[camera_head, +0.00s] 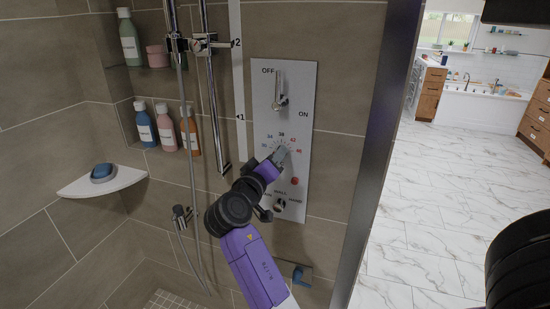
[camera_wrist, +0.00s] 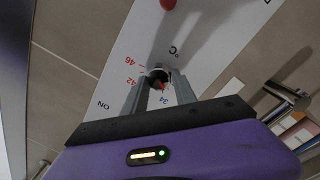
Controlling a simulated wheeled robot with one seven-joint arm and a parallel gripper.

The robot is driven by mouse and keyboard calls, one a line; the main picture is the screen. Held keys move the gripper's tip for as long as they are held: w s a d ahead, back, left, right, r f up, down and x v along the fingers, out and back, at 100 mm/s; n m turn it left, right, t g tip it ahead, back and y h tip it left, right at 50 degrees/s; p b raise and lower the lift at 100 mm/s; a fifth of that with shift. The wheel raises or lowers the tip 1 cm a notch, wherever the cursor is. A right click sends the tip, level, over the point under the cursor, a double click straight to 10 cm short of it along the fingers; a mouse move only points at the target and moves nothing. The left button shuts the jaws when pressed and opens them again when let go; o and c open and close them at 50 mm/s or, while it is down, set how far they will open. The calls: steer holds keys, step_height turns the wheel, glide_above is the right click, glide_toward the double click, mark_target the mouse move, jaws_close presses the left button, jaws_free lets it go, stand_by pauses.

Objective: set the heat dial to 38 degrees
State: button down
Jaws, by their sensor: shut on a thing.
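The white control panel (camera_head: 262,200) is on the tiled shower wall. The heat dial (camera_wrist: 157,73) sits mid-panel under an arc of numbers, with 38 at the top in the head view. My gripper (camera_head: 281,154) is at the dial, its two fingers shut on it from either side. In the wrist view the dark round dial shows between the fingers, with a small red mark near it. The 46, 42 and 34 show there; the 38 is hidden. I cannot read exactly where the dial points.
An OFF/ON lever (camera_head: 280,91) is above the dial. A red button (camera_head: 294,181) and a lower selector (camera_head: 280,204) are below it. A shower rail (camera_head: 213,110) and hose are to the left. Bottles stand in wall niches; a corner shelf (camera_head: 122,180) holds a blue item. The room at right is open.

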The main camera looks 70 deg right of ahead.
steer(key=shift+f+m+b, duration=0.15)
steer(key=shift+m+b, duration=0.15)
steer(key=shift+b, duration=0.35)
steer(key=m+b, duration=0.5)
steer(key=b, duration=0.2)
steer(key=m+b, duration=0.5)
steer(key=b, duration=0.2)
steer(key=shift+s+r+t+y+b, duration=0.15)
steer(key=shift+r+t+y+b, duration=0.05)
steer(key=shift+t+y+b, duration=0.15)
steer(key=shift+m, duration=0.3)
steer(key=c, duration=1)
jaws_free()
steer(key=shift+a, duration=0.1)
